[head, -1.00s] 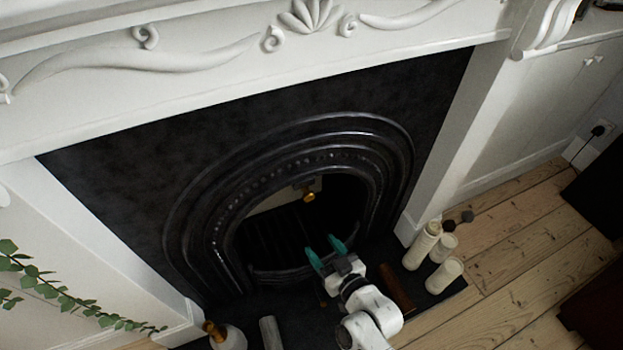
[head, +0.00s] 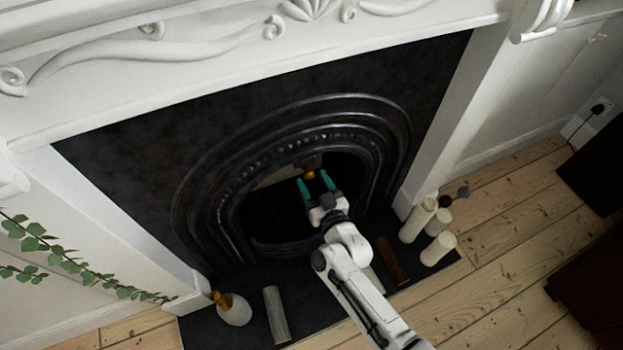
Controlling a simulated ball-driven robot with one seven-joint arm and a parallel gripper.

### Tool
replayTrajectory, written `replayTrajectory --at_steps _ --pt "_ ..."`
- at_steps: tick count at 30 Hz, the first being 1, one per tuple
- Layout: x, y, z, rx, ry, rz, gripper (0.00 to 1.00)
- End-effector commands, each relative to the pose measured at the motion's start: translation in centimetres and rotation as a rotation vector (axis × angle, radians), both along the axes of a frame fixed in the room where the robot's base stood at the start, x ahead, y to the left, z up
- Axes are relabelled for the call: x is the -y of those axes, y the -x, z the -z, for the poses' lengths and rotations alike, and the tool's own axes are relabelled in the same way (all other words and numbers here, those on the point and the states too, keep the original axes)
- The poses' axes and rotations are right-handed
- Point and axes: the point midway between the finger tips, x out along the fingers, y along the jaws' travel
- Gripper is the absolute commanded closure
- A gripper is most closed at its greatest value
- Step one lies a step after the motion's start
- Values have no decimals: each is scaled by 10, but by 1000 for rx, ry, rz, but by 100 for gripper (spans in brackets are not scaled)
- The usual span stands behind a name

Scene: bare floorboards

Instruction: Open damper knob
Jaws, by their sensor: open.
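The damper knob (head: 309,175) is a small brass-coloured knob at the top of the dark fireplace opening. My gripper (head: 316,182) has two teal fingers and is open. Its fingertips are at the knob in the picture, one on either side of it. I cannot tell from this view whether they touch it or how deep they reach. The pale plate (head: 275,179) behind the knob shows to the left of my gripper and is partly hidden.
The black cast-iron arch (head: 205,190) surrounds the opening. On the hearth are a white vase (head: 233,309), a grey cylinder (head: 276,315), a brown block (head: 392,261) and several cream candles (head: 418,218). A leafy plant (head: 75,265) is at the left.

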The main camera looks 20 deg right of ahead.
Motion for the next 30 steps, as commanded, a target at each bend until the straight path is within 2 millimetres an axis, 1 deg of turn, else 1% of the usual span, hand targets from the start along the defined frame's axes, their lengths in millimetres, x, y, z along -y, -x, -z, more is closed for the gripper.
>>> replayTrajectory --at_steps 1,3,6,15,30 --pt "0 -6 2 0 0 1 40" --pt "0 -12 1 1 0 1 40" --pt "1 -17 1 0 0 1 40" --pt "1 -18 0 -1 0 1 40" --pt "0 -18 0 -1 0 1 88"
